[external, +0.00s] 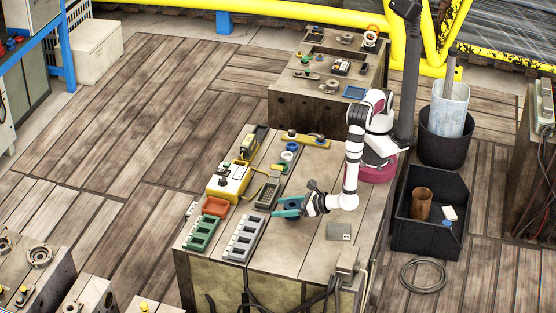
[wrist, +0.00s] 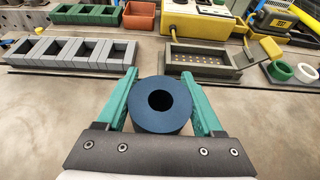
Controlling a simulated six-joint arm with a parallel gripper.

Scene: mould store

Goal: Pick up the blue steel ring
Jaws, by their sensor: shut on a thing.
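The blue steel ring (wrist: 160,122) is a thick dark blue ring with a round hole, between the two teal fingers of my gripper (wrist: 161,74) in the wrist view. My gripper is shut on it, one finger on each side. In the external view my gripper (external: 289,208) is low over the front bench, and the ring (external: 293,202) shows only as a small dark patch there. I cannot tell whether the ring is touching the bench top.
On the bench stand a grey slotted block (wrist: 80,54), a green slotted block (wrist: 88,14), an orange tray (wrist: 139,15) and a box with small pieces (wrist: 200,58). Bare bench (wrist: 45,110) surrounds my gripper.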

